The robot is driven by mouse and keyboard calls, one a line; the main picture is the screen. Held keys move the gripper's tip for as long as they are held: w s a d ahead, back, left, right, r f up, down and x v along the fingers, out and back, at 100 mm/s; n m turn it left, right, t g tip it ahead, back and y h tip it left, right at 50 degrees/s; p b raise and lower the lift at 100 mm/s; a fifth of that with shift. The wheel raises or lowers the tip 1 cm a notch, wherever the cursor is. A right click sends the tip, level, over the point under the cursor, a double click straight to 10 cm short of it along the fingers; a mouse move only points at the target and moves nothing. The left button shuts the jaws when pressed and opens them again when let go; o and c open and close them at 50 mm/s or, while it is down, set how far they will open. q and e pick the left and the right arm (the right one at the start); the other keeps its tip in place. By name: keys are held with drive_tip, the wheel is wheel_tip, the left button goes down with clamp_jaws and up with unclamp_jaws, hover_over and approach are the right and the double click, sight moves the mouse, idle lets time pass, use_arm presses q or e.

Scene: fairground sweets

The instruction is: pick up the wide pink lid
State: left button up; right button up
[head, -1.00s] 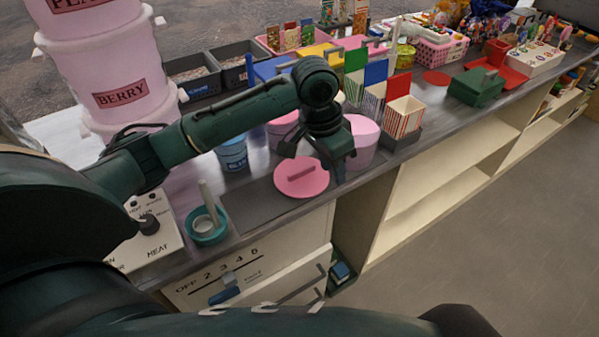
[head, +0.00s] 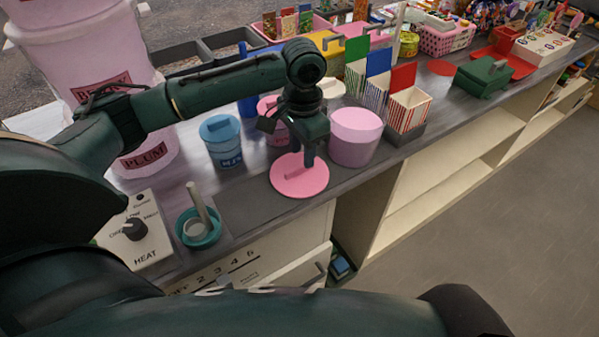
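The wide pink lid (head: 288,186) is a flat round disc lying on the dark grey counter, near its front edge. My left gripper (head: 307,162) points down over the lid from above, at its bar handle, and hides part of the handle. From this angle I cannot tell whether the fingers touch the handle or are closed on it. A pink tub (head: 355,140) stands right of the gripper. My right gripper is not in view.
A blue lidded tub (head: 223,145) stands left of the lid, with a pink one behind my arm. Striped boxes (head: 408,108) stand to the right. A teal bowl (head: 198,230) with a stick and a heat control box (head: 137,230) are at the front left.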

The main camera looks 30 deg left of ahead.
sight(299, 167)
use_arm(q)
drive_tip(key=f, duration=0.4)
drive_tip(key=shift+a+f, duration=0.25)
drive_tip(key=shift+a, duration=0.1)
clamp_jaws()
